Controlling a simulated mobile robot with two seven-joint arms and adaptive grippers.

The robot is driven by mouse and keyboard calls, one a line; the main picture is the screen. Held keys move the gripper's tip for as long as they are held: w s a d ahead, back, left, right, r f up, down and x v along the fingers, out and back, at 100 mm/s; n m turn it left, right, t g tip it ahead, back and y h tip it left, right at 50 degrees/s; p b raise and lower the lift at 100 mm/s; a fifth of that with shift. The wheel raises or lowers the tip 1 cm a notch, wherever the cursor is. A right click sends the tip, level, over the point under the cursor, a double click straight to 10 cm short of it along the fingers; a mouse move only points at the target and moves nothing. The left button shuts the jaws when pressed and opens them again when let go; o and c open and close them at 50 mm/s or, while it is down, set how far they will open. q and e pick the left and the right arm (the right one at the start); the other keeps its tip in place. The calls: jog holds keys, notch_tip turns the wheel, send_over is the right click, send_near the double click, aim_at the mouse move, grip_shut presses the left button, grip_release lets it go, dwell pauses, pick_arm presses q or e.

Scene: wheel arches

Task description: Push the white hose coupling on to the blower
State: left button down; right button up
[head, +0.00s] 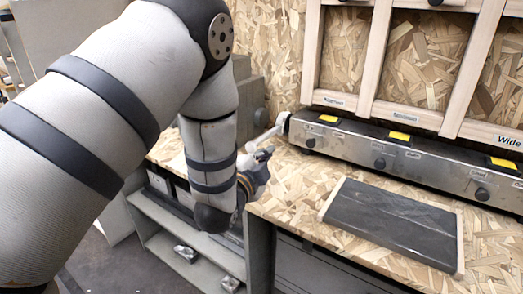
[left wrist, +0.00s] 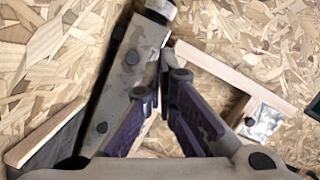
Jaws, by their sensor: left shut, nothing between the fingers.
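A white tube-like piece (head: 268,134), which looks like the white hose coupling, slants up to the left end of a long grey unit. It lies just behind my left gripper (head: 263,158), which partly hides its lower end. I cannot tell whether its upper end touches the unit. My left gripper is shut and empty over the bench's left part; its purple-grey fingers also show in the left wrist view (left wrist: 165,84). A grey housing with a round port (head: 260,117) stands behind, possibly the blower, partly hidden by my arm. My right gripper is out of view.
The long grey unit (head: 400,158) with knobs and yellow labels runs along the back wall. A dark board (head: 390,220) lies on the chipboard bench (head: 290,195). Wooden uprights (head: 376,50) stand behind. Open shelves (head: 165,240) with small metal parts are below left.

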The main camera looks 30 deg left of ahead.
pick_arm(q)
jog(key=w+a, duration=0.1)
jog(key=w, duration=0.1)
jog(key=w+a+f, duration=0.1)
jog(key=w, duration=0.1)
jog(key=w+a+f, duration=0.1)
jog(key=w+a, duration=0.1)
jog(key=shift+f+b, duration=0.25)
jog(key=shift+b, duration=0.15)
jog(key=shift+a+f, duration=0.1)
jog(key=shift+a, duration=0.05)
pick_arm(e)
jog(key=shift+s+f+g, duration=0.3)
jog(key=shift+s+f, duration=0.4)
